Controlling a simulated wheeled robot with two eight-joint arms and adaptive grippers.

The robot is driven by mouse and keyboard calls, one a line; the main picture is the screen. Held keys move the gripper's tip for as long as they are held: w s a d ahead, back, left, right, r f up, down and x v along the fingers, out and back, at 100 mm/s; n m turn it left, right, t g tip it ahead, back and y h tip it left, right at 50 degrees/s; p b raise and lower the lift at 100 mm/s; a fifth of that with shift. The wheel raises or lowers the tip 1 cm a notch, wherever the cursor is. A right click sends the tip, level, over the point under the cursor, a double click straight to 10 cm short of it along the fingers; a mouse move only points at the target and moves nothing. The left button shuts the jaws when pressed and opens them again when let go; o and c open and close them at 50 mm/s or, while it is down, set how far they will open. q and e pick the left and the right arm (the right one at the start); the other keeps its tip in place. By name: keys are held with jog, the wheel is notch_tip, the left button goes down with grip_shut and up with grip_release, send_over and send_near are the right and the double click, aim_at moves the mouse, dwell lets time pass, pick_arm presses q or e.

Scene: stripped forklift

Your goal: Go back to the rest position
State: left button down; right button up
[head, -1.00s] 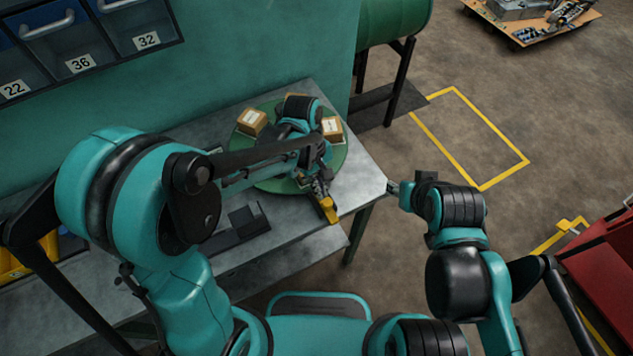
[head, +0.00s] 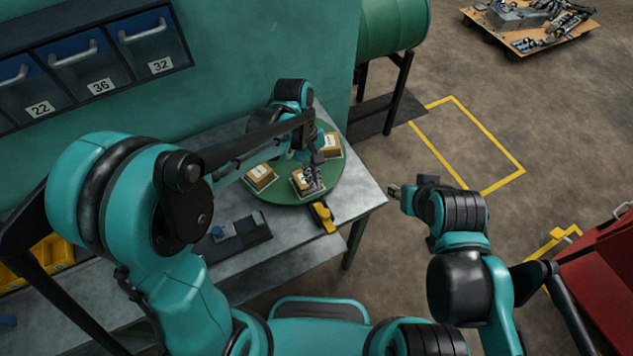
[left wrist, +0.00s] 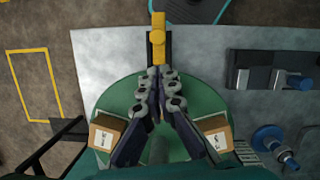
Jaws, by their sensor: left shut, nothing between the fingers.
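My left gripper (head: 313,183) hangs over the green round turntable (head: 285,192) on the grey workbench. In the left wrist view the fingers of the left gripper (left wrist: 160,75) are together, with nothing held. They point towards a yellow-topped black piece (left wrist: 157,38) at the bench edge; in the head view this piece (head: 323,216) stands beside the turntable. My right gripper (head: 395,191) is off to the right of the bench over the floor; its fingers are too small to read.
Small cardboard boxes (head: 260,177) sit on the turntable. A dark fixture (head: 238,236) lies on the bench to the left. Blue bins (head: 82,70) hang on the wall behind. A red cabinet (head: 605,275) stands at the right. The marked floor square is empty.

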dwell(0.6)
pick_arm(q)
jog(key=s+a+f+m+t+y+b, duration=0.1)
jog(key=s+a+m+t+b, duration=0.2)
jog(key=a+b, duration=0.3)
jog(key=s+a+f+m+t+b, duration=0.2)
jog(key=s+a+m+t+b, duration=0.2)
jog(key=a, duration=0.4)
jog(key=shift+s+a+m+t+y+b, duration=0.35)
jog(key=shift+m+t+b, duration=0.25)
jog(key=shift+t+b, duration=0.6)
jog(key=shift+f, duration=0.15)
